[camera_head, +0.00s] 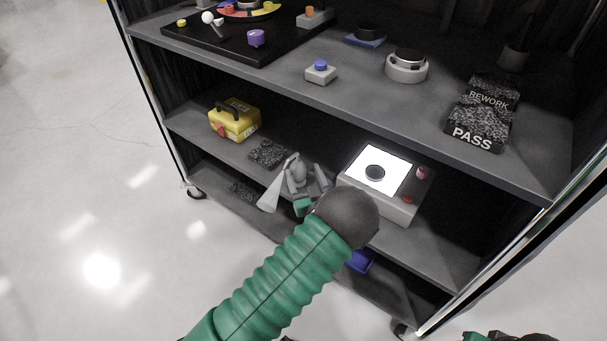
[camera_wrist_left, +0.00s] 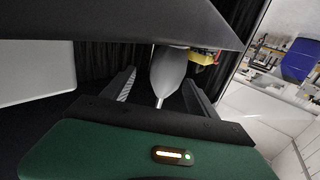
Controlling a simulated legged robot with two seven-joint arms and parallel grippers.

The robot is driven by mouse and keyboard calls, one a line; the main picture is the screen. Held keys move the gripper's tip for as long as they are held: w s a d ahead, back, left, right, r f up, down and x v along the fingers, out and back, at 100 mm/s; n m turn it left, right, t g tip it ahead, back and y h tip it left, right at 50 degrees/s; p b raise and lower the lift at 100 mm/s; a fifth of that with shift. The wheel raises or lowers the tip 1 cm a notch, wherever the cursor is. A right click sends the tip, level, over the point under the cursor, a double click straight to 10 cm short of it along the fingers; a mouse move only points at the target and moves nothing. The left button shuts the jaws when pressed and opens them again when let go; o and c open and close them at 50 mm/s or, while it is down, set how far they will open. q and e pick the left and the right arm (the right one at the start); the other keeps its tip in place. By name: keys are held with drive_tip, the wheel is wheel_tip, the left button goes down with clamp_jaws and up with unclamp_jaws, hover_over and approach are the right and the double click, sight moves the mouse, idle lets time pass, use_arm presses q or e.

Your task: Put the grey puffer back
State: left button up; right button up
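The grey puffer (camera_wrist_left: 168,72), a rounded bulb with a thin pale nozzle, shows between the two fingers of my left gripper (camera_wrist_left: 160,92) in the left wrist view. A dark gap shows between the bulb and the left finger, so the fingers are apart and do not appear closed on it. In the head view the puffer's bulb (camera_head: 298,170) is at the middle shelf, with my left gripper (camera_head: 307,184) around it, partly hidden by my dark wrist. Whether the puffer touches a support is unclear. Only a sliver of my right arm shows at the bottom right edge.
A light box (camera_head: 400,212) with a lit panel stands right of my left gripper. A yellow case (camera_head: 235,122) and a dark speckled pad (camera_head: 268,153) lie to the left. A pale cone (camera_head: 272,192) is beside the gripper. The upper shelf (camera_head: 290,97) overhangs.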

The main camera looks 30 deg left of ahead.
use_arm(q)
drive_tip(key=shift+s+a, duration=0.1)
drive_tip(key=shift+a, duration=0.05)
drive_tip(key=p+v, duration=0.4)
drive_tip(key=v, duration=0.7)
drive_tip(key=w+d+h, duration=0.1)
drive_tip(key=h, duration=0.1)
drive_tip(key=w+d+g+h, duration=0.1)
drive_tip(key=h, duration=0.1)
drive_tip(key=w+d+m+h, duration=0.1)
drive_tip(key=h, duration=0.1)
drive_tip(key=shift+w+d+f+g, duration=0.25)
drive_tip(key=shift+d+f+g, duration=0.05)
drive_tip(key=shift+f, duration=0.1)
drive_tip(key=d+h, duration=0.1)
drive_tip(key=d+m+h, duration=0.1)
drive_tip(key=s+d+r+g+h, duration=0.1)
drive_tip(key=shift+m+h, duration=0.4)
drive_tip(key=s+r+m+g+h, duration=0.3)
drive_tip(key=s+m+g, duration=0.3)
drive_tip(key=s, duration=1.3)
drive_tip(key=shift+s+r+m+g, duration=0.2)
drive_tip(key=shift+r+m+g, duration=0.1)
drive_tip(key=shift+r+g, duration=0.25)
drive_tip(key=shift+a, duration=0.15)
